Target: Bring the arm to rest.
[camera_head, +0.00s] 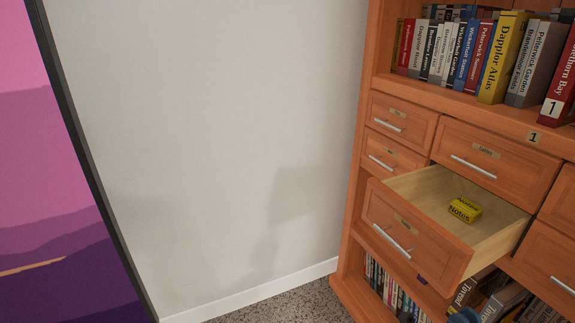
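A small blue-grey rounded piece at the bottom edge, in front of the lower books, seems to be part of my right gripper (465,315). Its fingers cannot be made out, so I cannot tell whether it is open or shut. It is below the open drawer (425,239). My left gripper is out of view.
The wooden cabinet (354,240) fills the right side, with its drawer sticking out. Closed drawers (487,165) surround it. Books (460,55) stand on the shelf above, and more (395,292) below. A pale wall (210,130) and a colourful panel (55,160) are at left.

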